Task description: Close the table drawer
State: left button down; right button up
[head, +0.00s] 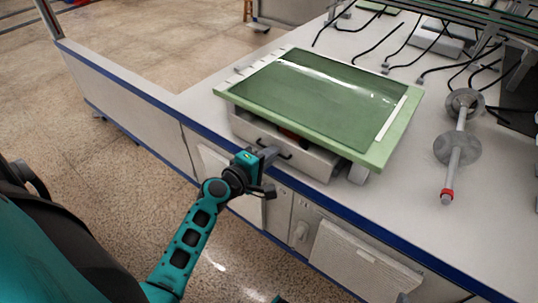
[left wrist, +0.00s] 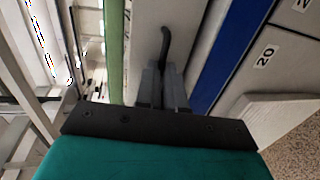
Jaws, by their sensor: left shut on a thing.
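The table drawer (head: 305,157) is a light grey box under a green-topped panel (head: 398,128) on the white bench. Its front stands out past the panel's near edge, so it is partly open, and a brownish-orange thing (head: 291,135) shows inside. The drawer has a dark curved handle (head: 285,154), also in the left wrist view (left wrist: 166,42). My left gripper (head: 270,156) is at the drawer front, shut on the handle; its fingers (left wrist: 163,85) hide part of the handle. My right gripper is not in view.
The white bench top (head: 400,200) has a blue front edge (head: 340,220). A metal roller with discs (head: 457,150) lies to the right. Black cables (head: 380,40) and a gantry frame are behind. Cabinet doors are below; open speckled floor lies to the left.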

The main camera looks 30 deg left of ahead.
pick_arm(q)
jog(key=x, duration=0.3)
jog(key=shift+w+r, duration=0.3)
jog(key=shift+w, duration=0.05)
jog(key=shift+w+r, duration=0.1)
jog(key=shift+w, duration=0.05)
jog(key=c, duration=1.2)
grip_release()
jog(key=shift+w, duration=0.1)
jog(key=shift+c, duration=0.2)
